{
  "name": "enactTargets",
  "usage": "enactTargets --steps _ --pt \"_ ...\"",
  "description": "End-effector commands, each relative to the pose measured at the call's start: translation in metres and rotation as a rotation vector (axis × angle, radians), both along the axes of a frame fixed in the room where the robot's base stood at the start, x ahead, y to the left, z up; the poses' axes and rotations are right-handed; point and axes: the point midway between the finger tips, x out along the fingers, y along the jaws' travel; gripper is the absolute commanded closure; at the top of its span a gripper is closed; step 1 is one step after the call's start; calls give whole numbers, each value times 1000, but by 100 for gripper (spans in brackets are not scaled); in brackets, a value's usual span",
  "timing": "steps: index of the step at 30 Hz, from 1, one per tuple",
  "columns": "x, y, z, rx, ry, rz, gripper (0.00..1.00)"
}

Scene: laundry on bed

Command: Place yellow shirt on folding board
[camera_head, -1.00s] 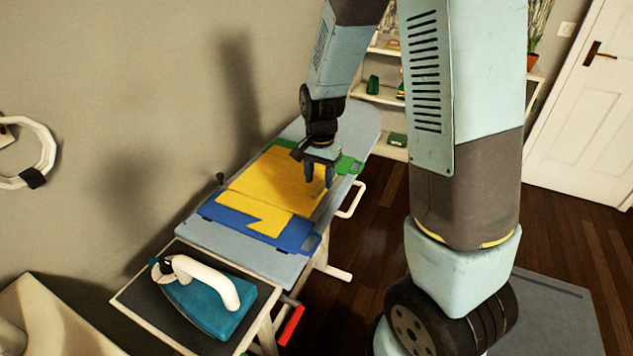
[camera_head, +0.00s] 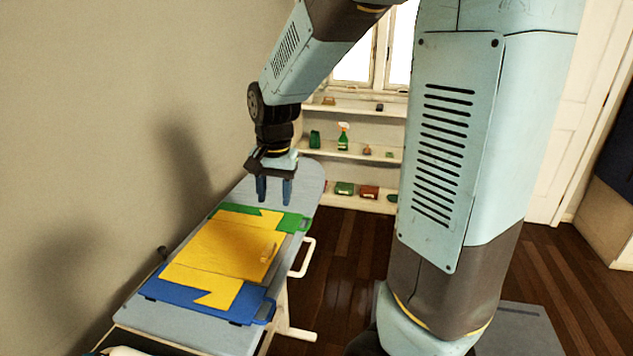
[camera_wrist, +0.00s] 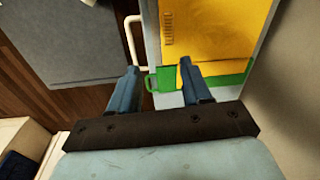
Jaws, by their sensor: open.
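The yellow shirt (camera_head: 225,250) lies spread flat over the folding board, which shows as a blue part (camera_head: 190,294) at the near end and a green part (camera_head: 292,222) at the far end. The board lies on the grey ironing board. In the wrist view the yellow shirt (camera_wrist: 205,35) and the green board part (camera_wrist: 228,77) show at the upper right. My gripper (camera_head: 273,198) is open and empty, raised above the far end of the board. Its blue fingers (camera_wrist: 160,85) are apart, with nothing between them.
The ironing board (camera_head: 185,328) has a white side handle (camera_head: 303,258). A wall stands close on its left. White shelves (camera_head: 360,152) with a green spray bottle (camera_head: 343,137) and small boxes stand behind.

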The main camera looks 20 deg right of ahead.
Motion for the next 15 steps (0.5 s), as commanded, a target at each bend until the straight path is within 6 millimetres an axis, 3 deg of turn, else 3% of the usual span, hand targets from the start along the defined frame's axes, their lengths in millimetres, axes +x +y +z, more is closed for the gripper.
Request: enactTargets --steps 6,15 --pt "-38 -23 47 2 -113 132 52" --pt "-97 -48 90 -47 -255 311 52"
